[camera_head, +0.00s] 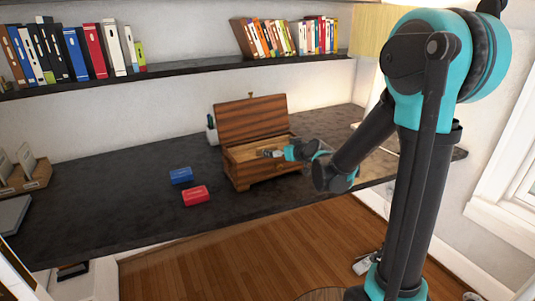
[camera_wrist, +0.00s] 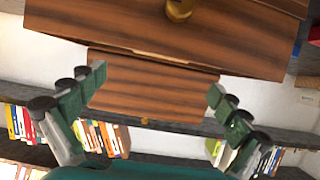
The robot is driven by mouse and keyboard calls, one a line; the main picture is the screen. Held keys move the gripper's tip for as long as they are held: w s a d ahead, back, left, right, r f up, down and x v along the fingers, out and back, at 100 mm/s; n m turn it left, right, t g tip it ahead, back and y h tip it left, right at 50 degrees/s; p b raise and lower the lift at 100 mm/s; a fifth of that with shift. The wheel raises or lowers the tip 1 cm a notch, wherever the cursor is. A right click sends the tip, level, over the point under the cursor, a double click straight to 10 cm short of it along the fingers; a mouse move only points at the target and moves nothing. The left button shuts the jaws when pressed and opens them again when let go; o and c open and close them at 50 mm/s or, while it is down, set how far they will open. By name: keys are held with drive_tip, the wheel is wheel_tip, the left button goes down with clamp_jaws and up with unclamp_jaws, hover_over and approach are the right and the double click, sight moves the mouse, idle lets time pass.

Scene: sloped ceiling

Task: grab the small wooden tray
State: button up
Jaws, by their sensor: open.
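A dark-striped wooden chest (camera_head: 240,178) stands on the dark desk with its lid (camera_head: 252,118) raised. My gripper (camera_head: 268,153) is at the chest's opening, on its right side, with the arm coming in from the right. In the wrist view my gripper (camera_wrist: 156,85) is open, its two fingers wide apart with nothing between the tips. A wooden panel (camera_wrist: 140,85) shows behind the fingers, and a larger wooden face (camera_wrist: 100,25) with a brass knob fills the top. I cannot make out a separate small tray inside the chest; the arm and walls hide part of the inside.
A blue box (camera_head: 181,175) and a red box (camera_head: 195,196) lie left of the chest. A wooden holder (camera_head: 38,180) with cards is at the far left. Book shelves (camera_head: 180,72) run above. The desk (camera_head: 110,205) is mostly clear in the left middle.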

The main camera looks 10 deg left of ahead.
sight(267, 147)
drive_tip(key=x, duration=1.1)
drive_tip(key=shift+a, duration=0.15)
drive_tip(key=shift+r, duration=0.1)
drive_tip(key=c, duration=1.1)
